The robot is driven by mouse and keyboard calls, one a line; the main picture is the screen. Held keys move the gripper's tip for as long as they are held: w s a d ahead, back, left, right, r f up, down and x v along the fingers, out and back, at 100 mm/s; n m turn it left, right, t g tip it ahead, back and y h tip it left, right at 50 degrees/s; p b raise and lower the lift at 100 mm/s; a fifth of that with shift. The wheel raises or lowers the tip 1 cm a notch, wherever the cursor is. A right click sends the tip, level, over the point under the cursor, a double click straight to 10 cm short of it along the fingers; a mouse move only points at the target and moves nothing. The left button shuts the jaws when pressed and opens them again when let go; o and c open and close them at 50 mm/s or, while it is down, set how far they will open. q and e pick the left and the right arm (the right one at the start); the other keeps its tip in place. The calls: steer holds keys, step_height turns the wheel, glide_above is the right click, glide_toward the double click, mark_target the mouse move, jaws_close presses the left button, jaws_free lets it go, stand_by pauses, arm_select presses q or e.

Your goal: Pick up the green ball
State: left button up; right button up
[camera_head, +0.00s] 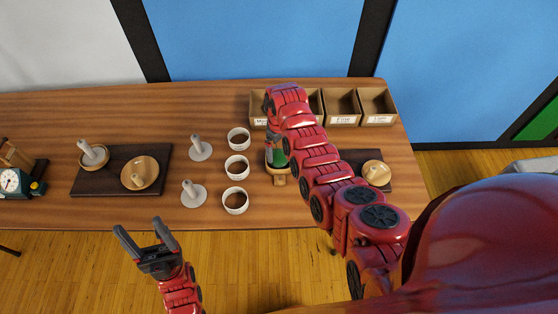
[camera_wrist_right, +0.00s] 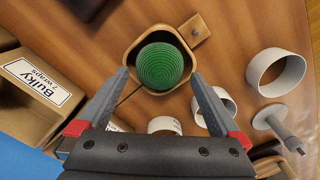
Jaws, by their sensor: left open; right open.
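The green ball (camera_wrist_right: 160,65) sits in a wooden holder (camera_wrist_right: 188,34) with a short tab in the right wrist view. In the head view only a sliver of the ball (camera_head: 272,156) shows beside my right arm. My right gripper (camera_wrist_right: 161,78) is open, its two fingers apart with the ball showing between and beyond their tips. I cannot tell if they touch it. In the head view my right arm hides this gripper. My left gripper (camera_head: 141,227) is open and empty, in front of the table's near edge.
Several labelled boxes (camera_head: 342,107) line the table's back right. White rings (camera_head: 237,167) and grey spindles (camera_head: 200,149) stand left of the ball. A dark board (camera_head: 119,186) with wooden bowls and a clock (camera_head: 12,181) are farther left. Bare wood lies at the back left.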

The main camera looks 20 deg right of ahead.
mark_target(279, 152)
step_height(279, 152, down, 5)
steer(key=b, duration=0.3)
steer(key=shift+f, duration=0.2)
steer(key=shift+w+r, duration=0.1)
steer(key=shift+r, duration=0.05)
steer(key=shift+c, duration=0.7)
steer(key=c, duration=0.9)
steer(key=shift+r, duration=0.1)
